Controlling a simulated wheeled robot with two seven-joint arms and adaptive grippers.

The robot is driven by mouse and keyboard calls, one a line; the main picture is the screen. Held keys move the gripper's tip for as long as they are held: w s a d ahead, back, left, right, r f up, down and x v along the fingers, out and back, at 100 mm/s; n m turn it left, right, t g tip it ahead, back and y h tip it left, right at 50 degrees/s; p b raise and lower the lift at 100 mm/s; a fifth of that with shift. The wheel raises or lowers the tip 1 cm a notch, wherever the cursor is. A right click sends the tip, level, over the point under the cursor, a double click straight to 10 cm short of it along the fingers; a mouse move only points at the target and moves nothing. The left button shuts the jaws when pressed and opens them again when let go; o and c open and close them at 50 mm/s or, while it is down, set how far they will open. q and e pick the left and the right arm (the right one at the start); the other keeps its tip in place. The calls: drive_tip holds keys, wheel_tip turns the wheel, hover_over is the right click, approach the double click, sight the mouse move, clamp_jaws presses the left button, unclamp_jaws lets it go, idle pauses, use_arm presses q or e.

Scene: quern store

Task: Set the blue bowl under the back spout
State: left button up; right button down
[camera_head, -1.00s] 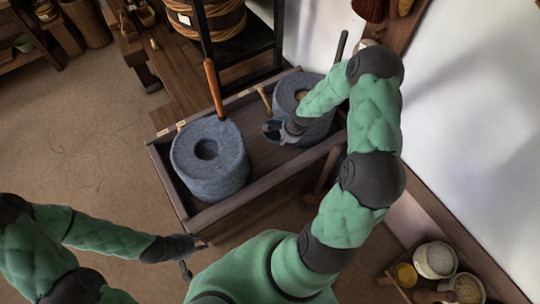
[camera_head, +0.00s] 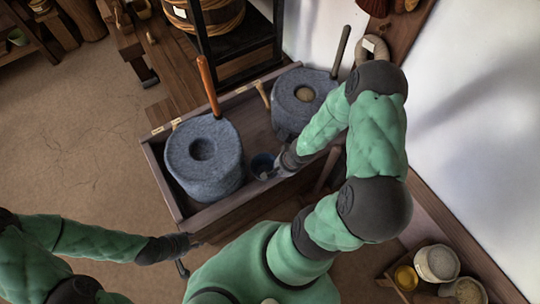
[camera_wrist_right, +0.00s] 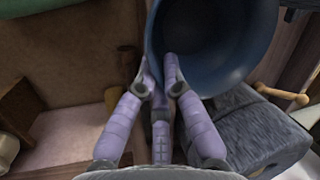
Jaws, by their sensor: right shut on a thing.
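The blue bowl (camera_head: 262,162) is small and partly hidden by my right gripper (camera_head: 277,170) in the head view. In the right wrist view the bowl (camera_wrist_right: 225,40) fills the upper middle, its hollow facing the camera. My right gripper (camera_wrist_right: 160,75) is shut on the bowl's rim, one finger inside it. In the head view they are over the trough, between two round grey querns: the near-left one (camera_head: 204,175) and the back one (camera_head: 290,115). I cannot clearly make out a spout on either. My left gripper (camera_head: 188,255) is open and empty outside the trough's front left.
The wooden trough (camera_head: 230,212) has raised walls around the querns. Upright handles, one orange (camera_head: 208,85) and one dark (camera_head: 341,50), rise from the querns. A dark rack (camera_head: 245,45) stands behind. A crate with bowls (camera_head: 437,262) is at lower right.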

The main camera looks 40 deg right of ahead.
drive_tip(key=shift+a+f, duration=0.1)
drive_tip(key=shift+w+d+f, duration=0.2)
drive_tip(key=shift+d, duration=0.1)
drive_tip(key=w+d+f, duration=0.1)
drive_tip(key=d, duration=0.1)
drive_tip(key=w+d+f, duration=0.1)
drive_tip(key=w+d, duration=0.1)
drive_tip(key=w+d+f, duration=0.1)
drive_tip(key=w+d, duration=0.1)
drive_tip(key=shift+d+f, duration=0.2)
drive_tip(key=shift+f, duration=0.1)
drive_tip(key=w+d+f, duration=0.2)
drive_tip(key=f, duration=0.1)
drive_tip(key=w+d+f+b, duration=0.1)
drive_tip(key=f, duration=0.1)
drive_tip(key=shift+d+f, duration=0.35)
drive_tip(key=shift+f, duration=0.2)
wheel_tip(320, 180, down, 3)
drive_tip(key=b, duration=0.2)
drive_tip(key=shift+r+b, duration=0.1)
drive_tip(key=shift+b, duration=0.2)
